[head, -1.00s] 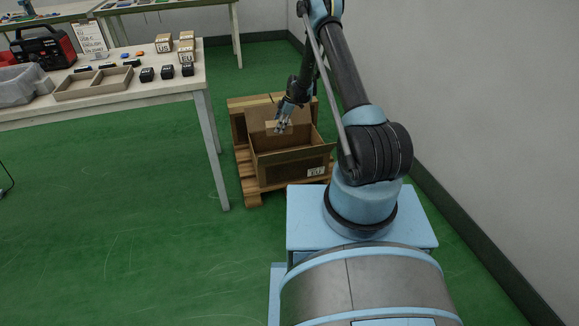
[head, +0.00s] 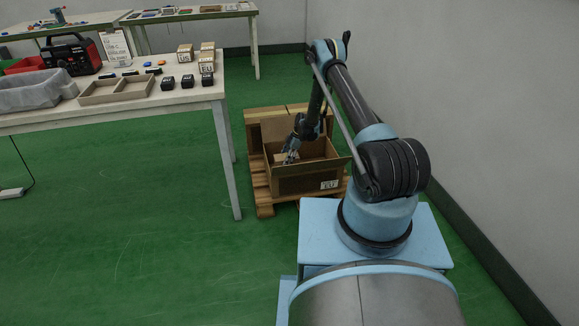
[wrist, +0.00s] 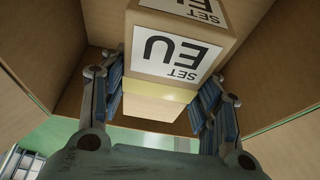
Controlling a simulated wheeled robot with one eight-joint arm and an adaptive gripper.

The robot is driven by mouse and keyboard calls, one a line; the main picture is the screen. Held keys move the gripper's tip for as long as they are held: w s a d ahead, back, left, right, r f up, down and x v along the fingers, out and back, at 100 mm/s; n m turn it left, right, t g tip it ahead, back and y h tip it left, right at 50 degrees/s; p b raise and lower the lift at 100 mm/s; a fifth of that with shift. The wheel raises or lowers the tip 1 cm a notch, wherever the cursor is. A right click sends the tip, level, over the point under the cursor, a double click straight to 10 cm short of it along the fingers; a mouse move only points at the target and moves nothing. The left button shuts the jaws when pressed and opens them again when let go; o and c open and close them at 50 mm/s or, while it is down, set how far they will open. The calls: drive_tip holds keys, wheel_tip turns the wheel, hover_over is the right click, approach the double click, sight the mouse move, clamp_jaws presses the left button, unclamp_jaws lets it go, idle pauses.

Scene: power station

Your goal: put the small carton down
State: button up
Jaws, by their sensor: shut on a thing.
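The small carton (wrist: 178,60) is brown with a white label reading "SET EU", upside down in the wrist view. My gripper (wrist: 160,90) is shut on it, with one finger on each side.
The box stands on a wooden pallet (head: 264,204), flaps open. A table (head: 232,95) to the left holds several small cartons (head: 207,66), black blocks (head: 187,81), a divided tray (head: 113,98) and a grey bin (head: 35,103). A wall is on the right.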

drive_tip(key=shift+f, duration=1.95)
drive_tip(key=o, duration=1.3)
